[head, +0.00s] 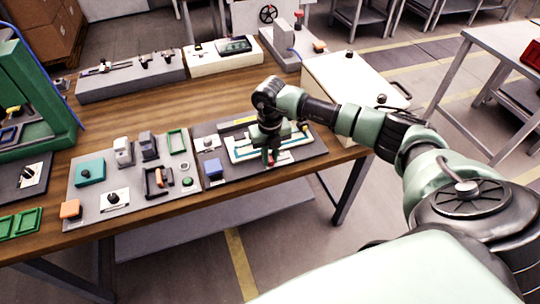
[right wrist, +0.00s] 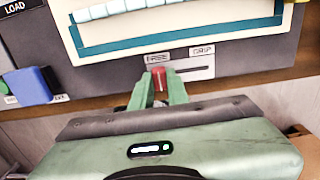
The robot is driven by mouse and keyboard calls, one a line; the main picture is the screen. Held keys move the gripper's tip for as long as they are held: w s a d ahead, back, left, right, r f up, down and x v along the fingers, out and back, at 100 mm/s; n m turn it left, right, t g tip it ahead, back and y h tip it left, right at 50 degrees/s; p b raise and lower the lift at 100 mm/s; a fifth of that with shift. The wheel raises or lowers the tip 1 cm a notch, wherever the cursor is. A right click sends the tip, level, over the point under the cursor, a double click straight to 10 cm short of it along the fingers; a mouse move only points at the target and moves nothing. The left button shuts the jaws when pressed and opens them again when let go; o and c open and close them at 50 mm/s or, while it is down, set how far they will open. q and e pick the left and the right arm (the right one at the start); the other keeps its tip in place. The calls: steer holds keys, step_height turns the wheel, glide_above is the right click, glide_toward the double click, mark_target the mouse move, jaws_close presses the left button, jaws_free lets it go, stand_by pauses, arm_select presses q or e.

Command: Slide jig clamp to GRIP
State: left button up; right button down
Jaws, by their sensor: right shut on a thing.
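The jig clamp's small red slider knob (right wrist: 158,76) sits near the FREE end of a white plate (right wrist: 195,62) marked FREE at left and GRIP at right. A dark slot runs right from the knob toward the GRIP side. The pale jig (right wrist: 180,35) with its teal edging lies just beyond the plate. The green fingers of my right gripper (right wrist: 163,88) are shut on the knob, one on each side. In the head view my right gripper (head: 270,158) reaches down at the front edge of the jig's dark panel (head: 212,182). My left gripper is not in view.
A blue block (right wrist: 32,85) stands left of the plate near a LOAD label. A grey board (head: 135,205) with switches and small parts lies to the left. The table's front edge (head: 240,199) is close. A white cabinet (head: 340,75) stands behind my right arm.

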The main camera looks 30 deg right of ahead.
mark_target(289, 158)
steer(key=shift+w+r, duration=0.1)
stand_by(0.4)
steer(key=d, duration=0.2)
steer(key=s+d+b, duration=0.1)
steer(key=d, duration=0.3)
steer(key=shift+s+d+b, duration=0.2)
steer(key=shift+s+b, duration=0.05)
steer(key=shift+b, duration=0.1)
steer(key=c, duration=1.8)
jaws_free()
steer(key=o, duration=0.4)
steer(key=shift+o, duration=0.2)
steer(key=shift+s, duration=0.1)
steer(key=shift+r, duration=0.4)
step_height(289, 158, up, 7)
steer(key=b, duration=0.1)
steer(key=shift+b, duration=0.3)
